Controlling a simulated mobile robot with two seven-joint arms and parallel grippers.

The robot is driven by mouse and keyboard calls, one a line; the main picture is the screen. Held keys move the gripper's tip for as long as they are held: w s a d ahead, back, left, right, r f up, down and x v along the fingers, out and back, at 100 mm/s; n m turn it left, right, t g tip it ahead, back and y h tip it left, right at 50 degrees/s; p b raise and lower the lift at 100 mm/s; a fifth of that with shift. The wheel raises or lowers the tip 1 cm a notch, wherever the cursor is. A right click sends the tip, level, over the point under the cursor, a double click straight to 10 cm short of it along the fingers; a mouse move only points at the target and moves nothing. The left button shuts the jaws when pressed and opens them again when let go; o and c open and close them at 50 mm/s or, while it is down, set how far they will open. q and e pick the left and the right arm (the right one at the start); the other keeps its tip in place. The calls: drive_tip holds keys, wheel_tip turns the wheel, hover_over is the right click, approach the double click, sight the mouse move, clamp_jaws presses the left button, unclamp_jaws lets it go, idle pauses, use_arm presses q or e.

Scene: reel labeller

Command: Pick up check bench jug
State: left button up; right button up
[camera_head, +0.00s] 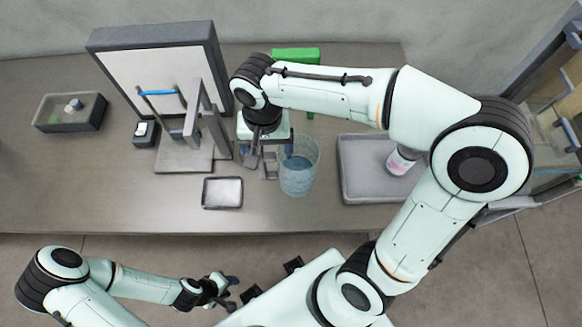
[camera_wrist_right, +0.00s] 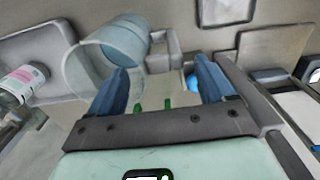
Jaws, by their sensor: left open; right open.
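The jug (camera_head: 298,173) is a clear vessel with bluish contents, upright on the bench (camera_head: 120,205), its square handle (camera_head: 270,166) on the left side. My right gripper (camera_head: 260,158) is open beside the jug at the handle. In the right wrist view the jug (camera_wrist_right: 110,58) is at upper left, and the handle (camera_wrist_right: 166,50) lies ahead, in line with the gap between the open fingers (camera_wrist_right: 163,82); nothing is gripped. My left gripper (camera_head: 228,292) is open and empty, in front of the bench, away from the jug.
A grey tray (camera_head: 352,190) with a white-and-pink bottle (camera_head: 401,161) stands right of the jug. A small metal dish (camera_head: 222,193) lies to its left. A framed stand (camera_head: 165,165) with a white panel (camera_head: 150,75) and a green block (camera_head: 296,55) are behind.

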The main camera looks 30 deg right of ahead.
sight(267, 155)
drive_tip(key=f, duration=0.5)
drive_tip(key=shift+w+a+f, duration=0.1)
drive_tip(key=shift+a+f, duration=0.15)
drive_tip(key=shift+f, duration=0.05)
drive_tip(key=shift+c, duration=0.3)
clamp_jaws()
